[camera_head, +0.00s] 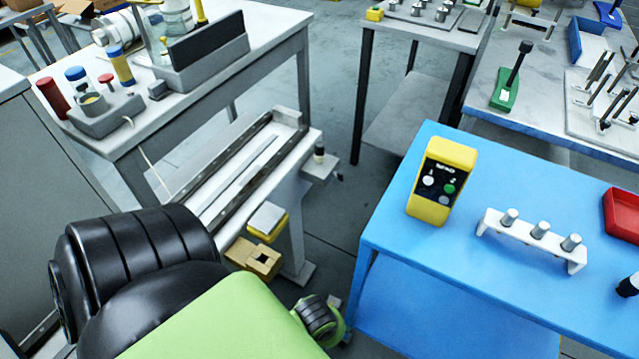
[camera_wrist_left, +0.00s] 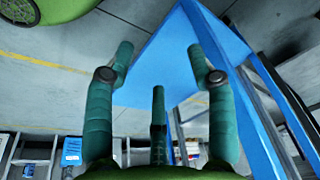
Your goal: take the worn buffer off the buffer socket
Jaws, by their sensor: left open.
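A small dark cylinder with a pale band (camera_head: 319,153), which looks like the worn buffer, stands upright on a small grey bracket (camera_head: 322,170). The bracket, apparently the buffer socket, sits at the right end of the long pale magazine bench (camera_head: 235,175). My left gripper (camera_wrist_left: 158,62) shows in the left wrist view with its dark green fingers spread and nothing between them. A blue tabletop and grey floor lie beyond the fingers. The buffer cannot be made out in that view. My right gripper is in neither view.
The blue table (camera_head: 400,240) at the right carries a yellow button box (camera_head: 441,182), a white rack (camera_head: 530,238) with metal-topped pins, a red tray (camera_head: 622,215) and a black part (camera_head: 628,286). A yellow block (camera_head: 267,221) sits low by the bench. Floor shows between bench and table.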

